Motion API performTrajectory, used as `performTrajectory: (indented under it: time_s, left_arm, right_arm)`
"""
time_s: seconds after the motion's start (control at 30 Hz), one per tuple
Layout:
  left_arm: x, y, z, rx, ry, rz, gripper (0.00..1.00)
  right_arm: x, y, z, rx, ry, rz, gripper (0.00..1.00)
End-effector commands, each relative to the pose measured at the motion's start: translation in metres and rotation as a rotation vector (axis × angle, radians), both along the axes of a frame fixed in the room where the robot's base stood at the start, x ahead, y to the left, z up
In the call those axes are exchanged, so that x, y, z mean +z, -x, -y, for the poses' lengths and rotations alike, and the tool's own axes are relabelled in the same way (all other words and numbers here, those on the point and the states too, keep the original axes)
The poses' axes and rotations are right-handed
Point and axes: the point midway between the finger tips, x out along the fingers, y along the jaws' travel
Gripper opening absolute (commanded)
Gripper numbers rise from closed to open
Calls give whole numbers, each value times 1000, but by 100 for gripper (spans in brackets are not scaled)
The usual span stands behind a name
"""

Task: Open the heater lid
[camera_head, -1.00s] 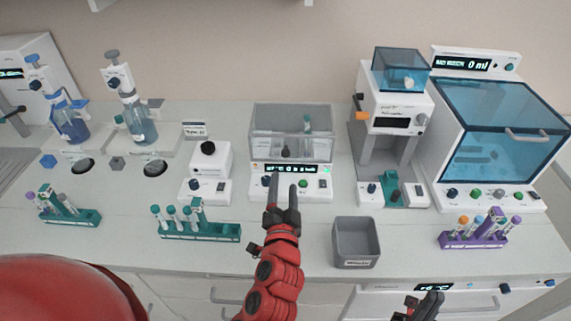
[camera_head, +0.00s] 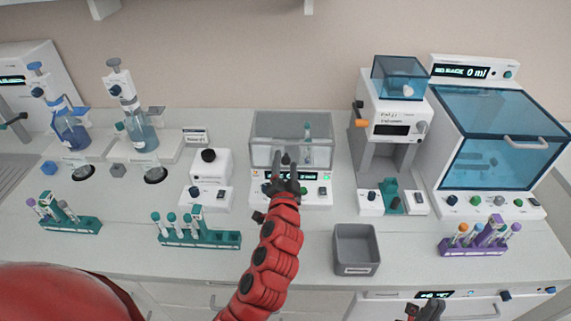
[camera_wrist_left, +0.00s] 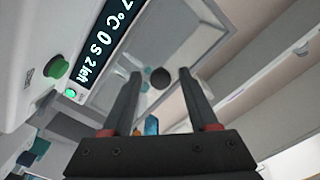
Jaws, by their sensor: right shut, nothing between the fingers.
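The heater (camera_head: 318,201) is a white box with a lit display and a clear grey lid (camera_head: 265,125), which is shut. A dark knob (camera_head: 286,158) sits on the lid's front. A teal-capped tube (camera_head: 307,131) shows through the lid. My left gripper (camera_head: 287,160) is in front of the lid at the knob. In the left wrist view its fingers (camera_wrist_left: 160,85) are apart, with the round dark knob (camera_wrist_left: 160,77) showing between and beyond them; contact cannot be told. The heater's display (camera_wrist_left: 103,40) also shows there. My right gripper (camera_head: 425,310) is shut and empty at the bottom edge, partly cut off.
A grey bin (camera_head: 356,262) and a teal tube rack (camera_head: 205,239) are in front. A white machine with an orange knob (camera_head: 398,110) stands right.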

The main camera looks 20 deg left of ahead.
Motion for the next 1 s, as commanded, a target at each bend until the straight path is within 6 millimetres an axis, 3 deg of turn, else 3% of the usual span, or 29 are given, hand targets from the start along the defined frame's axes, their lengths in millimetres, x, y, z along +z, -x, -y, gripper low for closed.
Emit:
performTrajectory:
  time_s: [0.03,0.3,1.0]
  left_arm:
    - [0,0,0,0,0,0,49]
    - [0,0,0,0,0,0,0]
    - [0,0,1,-1,1,0,0]
  right_arm:
    - [0,0,0,0,0,0,0]
    - [0,0,0,0,0,0,0]
    - [0,0,0,0,0,0,0]
